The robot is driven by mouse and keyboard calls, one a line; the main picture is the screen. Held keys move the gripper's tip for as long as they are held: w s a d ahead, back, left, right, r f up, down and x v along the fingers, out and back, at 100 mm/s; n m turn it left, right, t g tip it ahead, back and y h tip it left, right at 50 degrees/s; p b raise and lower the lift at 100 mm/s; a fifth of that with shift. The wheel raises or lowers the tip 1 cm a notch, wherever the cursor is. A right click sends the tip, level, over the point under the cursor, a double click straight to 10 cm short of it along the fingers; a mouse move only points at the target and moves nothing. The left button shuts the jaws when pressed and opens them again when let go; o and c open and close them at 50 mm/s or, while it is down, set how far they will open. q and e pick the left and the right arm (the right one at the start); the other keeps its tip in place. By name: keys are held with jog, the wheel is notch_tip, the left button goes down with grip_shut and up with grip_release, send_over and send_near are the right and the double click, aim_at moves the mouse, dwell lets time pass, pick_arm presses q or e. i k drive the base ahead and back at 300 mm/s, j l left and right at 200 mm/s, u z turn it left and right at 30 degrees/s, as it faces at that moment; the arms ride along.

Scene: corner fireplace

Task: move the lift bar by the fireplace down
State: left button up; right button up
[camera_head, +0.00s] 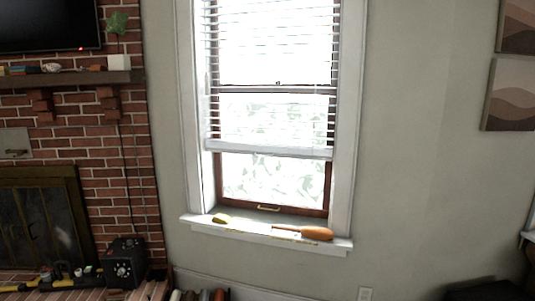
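A window beside the brick fireplace (40,215) has a white slatted blind whose bottom bar (268,150) hangs about level across the lower half of the window. Below the bar, bare glass (272,178) shows down to the brown lower sash rail. A small brass-coloured handle (268,208) is on that rail. I cannot tell whether the lift bar is the blind's bottom bar or this handle. The lower sash looks closed onto the sill. Neither of my grippers is in view.
The white sill (240,230) holds an orange-handled tool (316,233) and a small yellowish object (221,218). A dark box with dials (125,263) stands at lower left among other items. The mantel (70,79) juts out at left.

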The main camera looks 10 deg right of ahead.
aim_at(308, 157)
jog(key=i+j+z, duration=0.1)
jog(key=i, duration=0.35)
jog(key=i+j+z, duration=0.15)
jog(key=i, duration=0.35)
jog(key=i+j+z, duration=0.1)
jog(key=i+j, duration=0.25)
jog(key=i, duration=0.1)
